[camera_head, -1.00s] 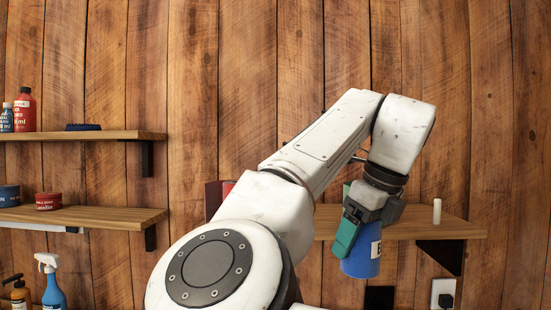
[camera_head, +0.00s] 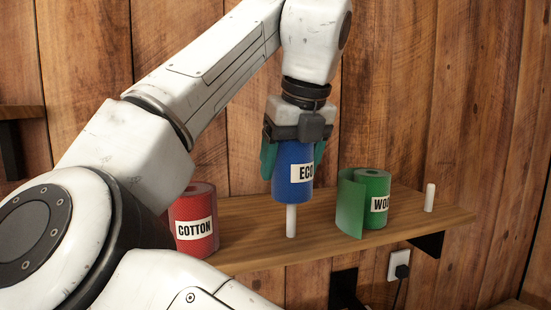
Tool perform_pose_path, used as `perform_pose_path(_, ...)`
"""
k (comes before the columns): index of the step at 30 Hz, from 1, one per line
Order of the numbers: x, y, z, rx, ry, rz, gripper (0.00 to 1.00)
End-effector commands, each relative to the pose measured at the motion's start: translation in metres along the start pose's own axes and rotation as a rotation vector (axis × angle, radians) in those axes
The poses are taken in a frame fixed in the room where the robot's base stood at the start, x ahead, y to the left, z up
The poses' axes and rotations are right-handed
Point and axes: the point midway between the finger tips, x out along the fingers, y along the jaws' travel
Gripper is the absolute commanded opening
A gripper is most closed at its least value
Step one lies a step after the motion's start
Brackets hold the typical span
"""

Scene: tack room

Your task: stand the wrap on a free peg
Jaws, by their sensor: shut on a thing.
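My gripper (camera_head: 293,158) points straight down, its green fingers shut on a blue wrap (camera_head: 292,178) with a white label, partly reading "ECO". The wrap is upright above the wooden shelf (camera_head: 250,243). A white peg (camera_head: 291,221) shows directly below the wrap's lower edge. I cannot tell whether the peg's top is inside the wrap or hidden behind it. Another white peg (camera_head: 429,197) stands bare near the shelf's right end.
A red wrap (camera_head: 193,215) labelled "COTTON" stands to the left, partly behind my arm. A green wrap (camera_head: 365,200) with a loose flap stands to the right of the blue one. A wall socket with a plug (camera_head: 400,268) is below the shelf.

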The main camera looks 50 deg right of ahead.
Motion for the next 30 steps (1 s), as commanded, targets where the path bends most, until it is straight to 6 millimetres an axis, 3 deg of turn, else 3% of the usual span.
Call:
perform_pose_path(8,0.011,0.000,-0.004,-0.001,0.000,0.000,0.40)
perform_pose_path(22,0.048,0.000,-0.020,-0.001,0.000,0.001,0.40)
perform_pose_path(30,0.054,0.000,-0.022,-0.001,0.000,0.000,0.40)
